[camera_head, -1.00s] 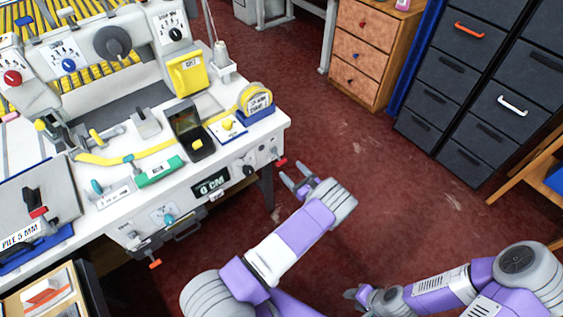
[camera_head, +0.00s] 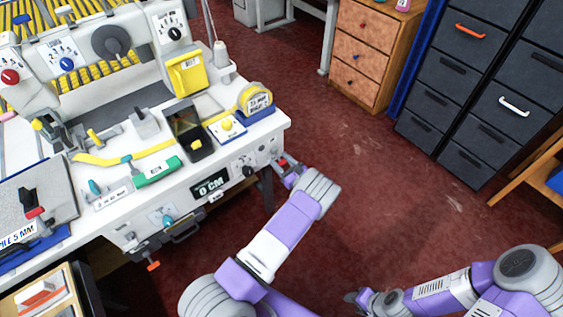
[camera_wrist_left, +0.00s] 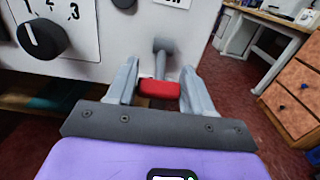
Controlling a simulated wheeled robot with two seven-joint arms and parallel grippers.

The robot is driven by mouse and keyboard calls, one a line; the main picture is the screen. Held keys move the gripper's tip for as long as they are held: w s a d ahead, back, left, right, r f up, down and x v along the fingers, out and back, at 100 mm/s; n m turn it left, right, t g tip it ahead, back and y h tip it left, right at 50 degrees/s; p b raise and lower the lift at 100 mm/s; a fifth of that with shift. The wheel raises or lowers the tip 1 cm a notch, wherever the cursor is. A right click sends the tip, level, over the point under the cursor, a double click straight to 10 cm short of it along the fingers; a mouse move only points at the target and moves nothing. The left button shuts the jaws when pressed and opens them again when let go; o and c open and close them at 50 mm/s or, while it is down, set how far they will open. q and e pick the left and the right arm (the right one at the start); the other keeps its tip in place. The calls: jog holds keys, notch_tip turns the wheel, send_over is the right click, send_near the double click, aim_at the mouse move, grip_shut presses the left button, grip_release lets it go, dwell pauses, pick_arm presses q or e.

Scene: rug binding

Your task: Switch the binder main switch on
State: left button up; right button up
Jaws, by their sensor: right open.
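The main switch appears to be the red-tipped lever (camera_head: 282,161) at the right end of the binder's white front panel. In the left wrist view its grey stem sticks out of the panel and ends in a red crossbar (camera_wrist_left: 160,89). My left gripper (camera_head: 287,171) is at this lever. Its fingers (camera_wrist_left: 160,86) are spread, one on each side of the red crossbar, with the crossbar between them. I cannot tell whether either finger touches it. My right gripper (camera_head: 354,297) is low in the head view, away from the binder, open and partly hidden by its arm.
A black dial (camera_wrist_left: 42,39) with numbers sits left of the lever. The "0 CM" display (camera_head: 210,184) is further left on the panel. A wooden drawer unit (camera_head: 365,50) and dark cabinets (camera_head: 470,90) stand behind. The red floor between is clear.

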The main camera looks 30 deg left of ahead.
aim_at(277, 155)
pick_arm(q)
jog(key=c, duration=0.4)
jog(key=shift+d+r+g+h+p, duration=0.1)
jog(key=shift+r+g+h+p, duration=0.3)
jog(key=shift+p, duration=0.5)
notch_tip(277, 155, up, 2)
jog(key=h+p, duration=0.1)
jog(key=g+h+p, duration=0.1)
jog(key=h+p, duration=0.2)
jog(key=p, duration=0.1)
jog(key=shift+r+g+h, duration=0.25)
jog(key=shift+g+h, duration=0.05)
jog(key=shift+h, duration=0.1)
jog(key=h+p, duration=0.1)
jog(key=r+g+h+p, duration=0.1)
jog(key=h+p, duration=0.1)
jog(key=shift+r+p, duration=0.1)
jog(key=shift+p, duration=0.2)
jog(key=shift+w+a+r+g+h+p, duration=0.1)
jog(key=shift+a+r+g+h+p, duration=0.15)
jog(key=shift+h+p, duration=0.45)
jog(key=shift+w+a+r+g+h+p, duration=0.15)
jog(key=shift+g+h+p, duration=0.2)
jog(key=shift+h+p, duration=0.3)
jog(key=shift+s+f, duration=0.1)
jog(key=o, duration=1)
jog(key=shift+c, duration=0.2)
